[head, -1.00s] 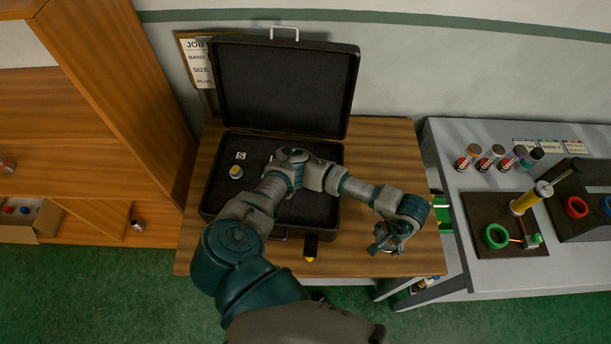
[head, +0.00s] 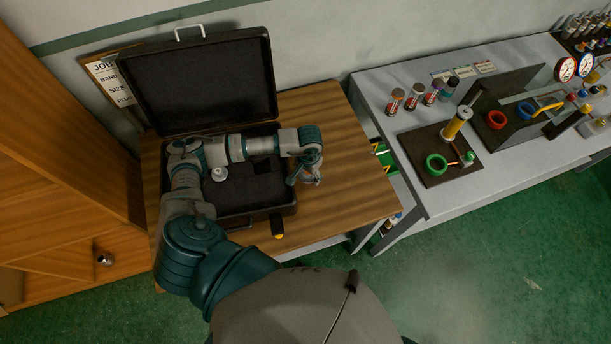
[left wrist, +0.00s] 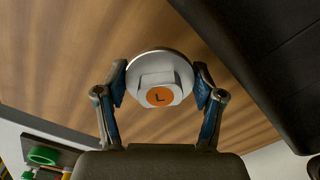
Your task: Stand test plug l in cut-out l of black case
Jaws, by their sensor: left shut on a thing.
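The black case (head: 207,85) stands open on the wooden table, its lid up against the wall. My left gripper (head: 304,176) is just beyond the case's right edge in the head view, above the table. In the left wrist view the left gripper (left wrist: 161,85) is shut on test plug l (left wrist: 160,68), a pale round-flanged plug with an orange face marked L. The case shows as a dark body (left wrist: 285,45) at the right there. A second pale plug (head: 219,174) stands in the case's foam. My arm hides part of the foam; I cannot make out cut-out l. My right gripper is out of view.
A grey bench (head: 455,195) to the right holds several capped tubes, a green ring (head: 436,164) and a yellow cylinder (head: 457,122). A wooden shelf (head: 60,150) stands at the left. The table right of the case (head: 350,190) is clear.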

